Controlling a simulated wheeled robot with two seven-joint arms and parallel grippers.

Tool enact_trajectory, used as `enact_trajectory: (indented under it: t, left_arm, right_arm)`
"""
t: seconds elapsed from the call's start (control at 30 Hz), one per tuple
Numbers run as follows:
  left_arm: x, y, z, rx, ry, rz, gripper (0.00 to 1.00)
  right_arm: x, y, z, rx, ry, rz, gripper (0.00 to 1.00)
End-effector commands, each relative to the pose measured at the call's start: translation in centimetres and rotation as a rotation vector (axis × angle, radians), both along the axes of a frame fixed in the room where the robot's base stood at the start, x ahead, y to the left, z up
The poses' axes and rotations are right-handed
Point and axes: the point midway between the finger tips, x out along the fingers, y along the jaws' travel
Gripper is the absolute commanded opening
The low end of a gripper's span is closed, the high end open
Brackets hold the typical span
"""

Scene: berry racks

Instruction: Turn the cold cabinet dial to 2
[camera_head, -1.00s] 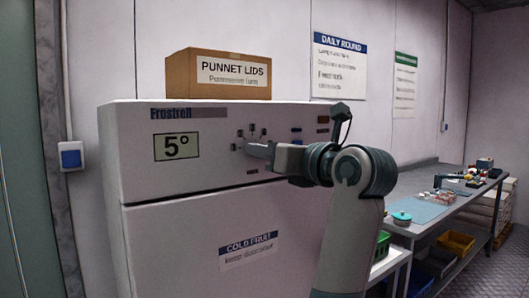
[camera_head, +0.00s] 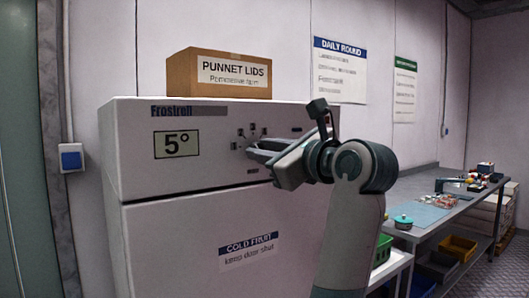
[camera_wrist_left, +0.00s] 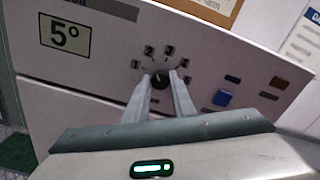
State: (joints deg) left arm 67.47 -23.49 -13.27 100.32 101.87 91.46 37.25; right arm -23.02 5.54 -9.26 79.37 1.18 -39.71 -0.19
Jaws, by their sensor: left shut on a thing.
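The white cold cabinet (camera_head: 160,112) fills the left of the head view, with a display (camera_head: 177,145) reading 5°. Its small dark round dial (camera_wrist_left: 160,77) sits in the wrist view, ringed by several small marked plates (camera_wrist_left: 149,50) whose numbers are too small to read. My left gripper (camera_head: 254,146) is at the control panel, and in the wrist view its two fingers (camera_wrist_left: 163,84) are shut on the dial, one on each side. In the head view the fingers mostly hide the dial. My right gripper is not in view.
A cardboard box of punnet lids (camera_head: 190,73) stands on the cabinet.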

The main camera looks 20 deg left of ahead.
Motion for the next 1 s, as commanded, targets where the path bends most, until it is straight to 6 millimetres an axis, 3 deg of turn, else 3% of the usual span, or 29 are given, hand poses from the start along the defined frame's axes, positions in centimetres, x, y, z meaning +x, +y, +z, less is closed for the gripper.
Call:
enact_trajectory:
  t: [0.4, 0.43, 0.5, 1.0]
  left_arm:
    - [0.03, 0.02, 0.00, -0.009, -0.010, 0.000, 0.00]
    - [0.02, 0.01, 0.00, -0.008, -0.009, 0.000, 0.25]
    - [0.02, 0.01, 0.00, -0.007, -0.009, 0.000, 0.42]
    - [-0.05, 0.15, 0.00, -0.008, -0.009, 0.003, 0.42]
  right_arm:
    - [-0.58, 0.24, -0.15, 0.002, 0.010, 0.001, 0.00]
    - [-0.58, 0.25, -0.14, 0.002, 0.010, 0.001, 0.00]
    - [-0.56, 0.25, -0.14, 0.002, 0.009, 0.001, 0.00]
    - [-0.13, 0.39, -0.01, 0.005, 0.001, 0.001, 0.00]
